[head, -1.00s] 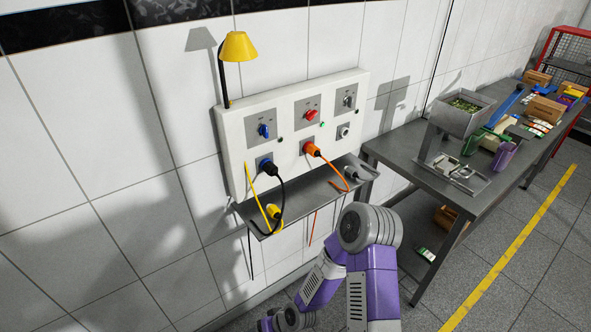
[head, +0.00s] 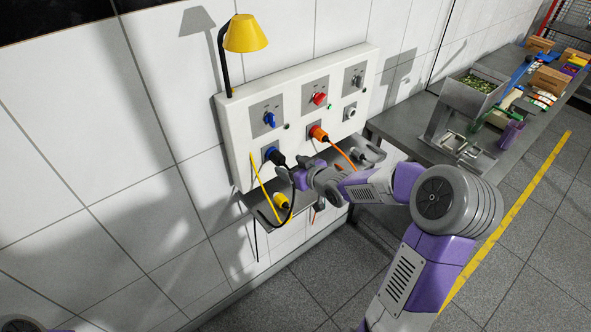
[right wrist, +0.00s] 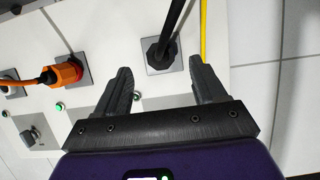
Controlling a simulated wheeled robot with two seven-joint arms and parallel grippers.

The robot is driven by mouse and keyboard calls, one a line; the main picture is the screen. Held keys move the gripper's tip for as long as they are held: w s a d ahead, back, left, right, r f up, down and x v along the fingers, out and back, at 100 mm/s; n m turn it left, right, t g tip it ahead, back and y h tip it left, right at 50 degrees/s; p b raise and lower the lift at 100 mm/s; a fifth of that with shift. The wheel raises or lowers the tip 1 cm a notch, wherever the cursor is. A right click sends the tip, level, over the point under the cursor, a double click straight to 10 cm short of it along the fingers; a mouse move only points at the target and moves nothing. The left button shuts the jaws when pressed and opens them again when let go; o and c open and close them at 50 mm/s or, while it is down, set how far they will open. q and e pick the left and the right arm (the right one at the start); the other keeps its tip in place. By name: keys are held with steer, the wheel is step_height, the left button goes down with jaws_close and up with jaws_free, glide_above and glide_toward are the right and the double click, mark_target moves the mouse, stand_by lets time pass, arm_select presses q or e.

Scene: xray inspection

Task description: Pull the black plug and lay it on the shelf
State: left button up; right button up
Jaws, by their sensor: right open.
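The black plug (head: 277,157) sits in the lower left socket of the white wall panel (head: 237,130), with its black cable hanging down in a loop. In the right wrist view the black plug (right wrist: 160,52) shows between and beyond the two fingers. My right gripper (head: 294,172) is open and empty, close in front of the plug; I cannot tell whether a finger touches it. The right wrist view shows the gripper (right wrist: 160,72) with its fingers spread. The metal shelf (head: 262,210) is below the panel, partly hidden by my right arm. My left gripper is out of view.
An orange plug (head: 318,134) is in the middle socket, its cable near my arm. A yellow plug (head: 282,201) lies on the shelf and a grey plug (head: 358,153) is at its right end. A yellow lamp (head: 246,33) stands above the panel. A metal table (head: 412,145) is at right.

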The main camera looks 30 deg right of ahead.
mark_target(286, 164)
steer(key=shift+b+x, duration=0.6)
steer(key=shift+x, duration=1.75)
steer(key=shift+f, duration=0.1)
steer(key=shift+s, duration=0.1)
jaws_close()
